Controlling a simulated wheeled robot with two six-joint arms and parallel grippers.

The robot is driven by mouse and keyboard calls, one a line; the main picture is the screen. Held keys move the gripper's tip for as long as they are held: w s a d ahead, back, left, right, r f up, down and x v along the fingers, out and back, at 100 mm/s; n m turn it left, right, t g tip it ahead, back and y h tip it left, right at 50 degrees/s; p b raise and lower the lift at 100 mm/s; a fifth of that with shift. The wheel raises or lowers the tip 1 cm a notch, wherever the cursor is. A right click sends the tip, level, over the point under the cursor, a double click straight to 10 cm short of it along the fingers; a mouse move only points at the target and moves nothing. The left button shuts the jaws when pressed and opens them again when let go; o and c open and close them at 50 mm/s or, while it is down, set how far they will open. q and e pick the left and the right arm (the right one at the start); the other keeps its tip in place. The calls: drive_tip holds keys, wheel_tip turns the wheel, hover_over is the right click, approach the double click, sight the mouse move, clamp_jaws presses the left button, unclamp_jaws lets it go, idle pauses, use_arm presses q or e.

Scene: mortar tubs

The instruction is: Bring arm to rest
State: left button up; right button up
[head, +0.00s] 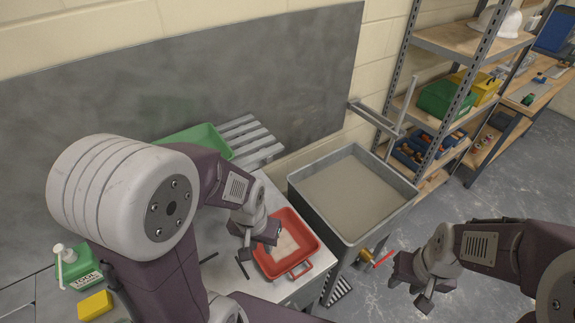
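My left gripper (255,240) hangs over the left part of the red tub (312,262) on the worktable. Its fingers look apart, with nothing seen between them. I cannot tell whether it touches the tub rim. The red tub has pale, sand-coloured material inside. My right gripper (418,288) is out over the floor at the lower right, its fingers apart and empty. A green tub (208,142) sits at the back, partly hidden by my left arm. A large grey tub (402,202) full of grey-beige mortar (350,195) stands right of the worktable.
A green pump bottle (85,270) and a yellow sponge-like block (95,305) are at the lower left. A slatted metal rack (245,138) is by the wall. A shelf unit (450,40) and a bench (530,88) stand at the right. The floor (470,205) between is clear.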

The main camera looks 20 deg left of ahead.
wheel_tip(320, 180, down, 10)
drive_tip(key=b, duration=0.8)
drive_tip(key=shift+f, duration=0.1)
